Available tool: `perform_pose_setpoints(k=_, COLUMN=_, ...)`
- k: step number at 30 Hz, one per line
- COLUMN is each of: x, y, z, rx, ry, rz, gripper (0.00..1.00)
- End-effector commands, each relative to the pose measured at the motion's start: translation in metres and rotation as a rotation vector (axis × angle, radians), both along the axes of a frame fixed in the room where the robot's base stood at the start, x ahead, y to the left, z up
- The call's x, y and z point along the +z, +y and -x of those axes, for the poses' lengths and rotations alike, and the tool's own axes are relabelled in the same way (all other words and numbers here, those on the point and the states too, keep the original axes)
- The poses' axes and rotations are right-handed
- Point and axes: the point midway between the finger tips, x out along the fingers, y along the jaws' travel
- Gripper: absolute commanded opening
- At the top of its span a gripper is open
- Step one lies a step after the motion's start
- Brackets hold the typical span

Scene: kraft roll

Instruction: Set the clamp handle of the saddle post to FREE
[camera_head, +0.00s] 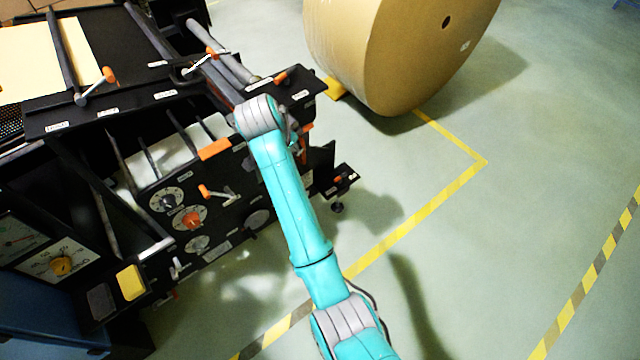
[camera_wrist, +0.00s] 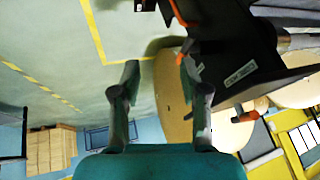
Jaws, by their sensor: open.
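Several orange-tipped handles show on the black machine in the head view; their labels are too small to read, so I cannot tell which belongs to the saddle post. One orange part (camera_head: 280,77) lies at the machine's right end, near my arm's far end. In the wrist view my gripper (camera_wrist: 158,80) is open, with nothing between its fingers. A dark lever with an orange edge (camera_wrist: 178,12) reaches down beyond the fingers, toward the right one. Another orange handle (camera_wrist: 247,116) shows to the right, under a black labelled plate (camera_wrist: 240,78). In the head view my gripper is hidden behind my arm.
A big kraft roll (camera_head: 390,50) stands on the floor right of the machine (camera_head: 60,120). Orange levers (camera_head: 108,75) and (camera_head: 211,52) stick up from the machine's top. Yellow-lined floor (camera_head: 480,240) to the right is clear.

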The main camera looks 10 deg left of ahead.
Motion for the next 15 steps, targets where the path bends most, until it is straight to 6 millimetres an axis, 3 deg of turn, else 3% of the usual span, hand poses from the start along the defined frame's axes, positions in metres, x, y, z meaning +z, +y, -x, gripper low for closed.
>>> perform_pose_setpoints(k=15, x=-0.072, y=-0.053, z=0.015, rx=0.084, ry=-0.051, rz=0.012, gripper=0.45)
